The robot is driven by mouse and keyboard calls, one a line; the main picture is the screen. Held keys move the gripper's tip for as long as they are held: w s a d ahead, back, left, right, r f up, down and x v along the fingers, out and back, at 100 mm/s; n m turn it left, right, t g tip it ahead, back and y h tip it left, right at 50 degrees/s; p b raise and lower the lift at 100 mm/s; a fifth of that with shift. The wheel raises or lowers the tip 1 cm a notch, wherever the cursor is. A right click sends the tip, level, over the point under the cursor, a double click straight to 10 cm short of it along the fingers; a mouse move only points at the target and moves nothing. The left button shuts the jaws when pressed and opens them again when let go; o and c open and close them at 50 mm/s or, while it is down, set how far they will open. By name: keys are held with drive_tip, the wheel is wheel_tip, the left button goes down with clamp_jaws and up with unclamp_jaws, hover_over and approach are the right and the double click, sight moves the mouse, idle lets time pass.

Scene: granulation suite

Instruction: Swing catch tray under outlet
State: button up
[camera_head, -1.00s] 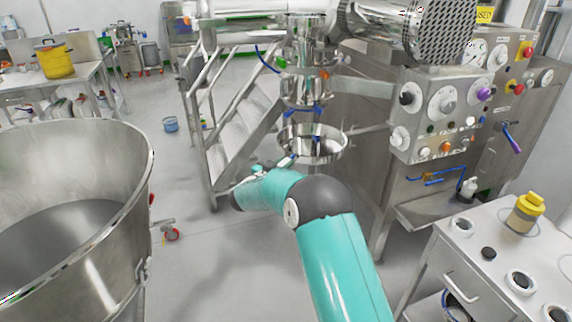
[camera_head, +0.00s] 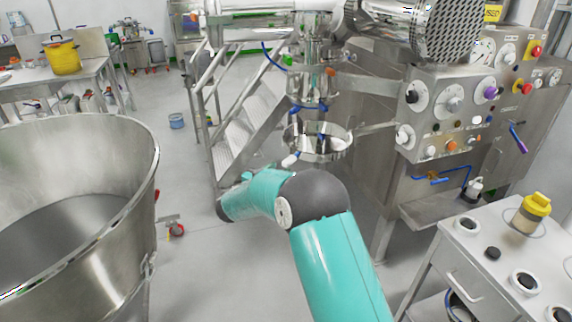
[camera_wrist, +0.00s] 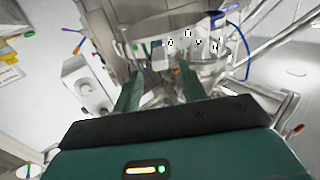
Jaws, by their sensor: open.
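The catch tray (camera_head: 330,154) is a round, shallow steel bowl on a side bracket. It hangs below the steel outlet (camera_head: 308,88) of the machine, with a visible gap between them. My teal arm reaches toward the tray from the front; its end lies just to the tray's lower left in the head view, and the fingers there are too small to make out. In the wrist view my gripper (camera_wrist: 160,88) shows two green fingers spread apart, with nothing clearly between them. Steel parts lie beyond the fingertips; I cannot tell whether they touch.
A large steel bin (camera_head: 75,215) stands at left. Steel stairs (camera_head: 240,125) rise behind the tray. A control panel (camera_head: 450,110) with dials is at right, above a white cart (camera_head: 500,265) with a yellow-capped bottle (camera_head: 534,212). Floor between bin and machine is mostly clear.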

drive_tip(key=v, duration=0.6)
drive_tip(key=shift+s+a, duration=0.2)
drive_tip(key=shift+s, duration=0.15)
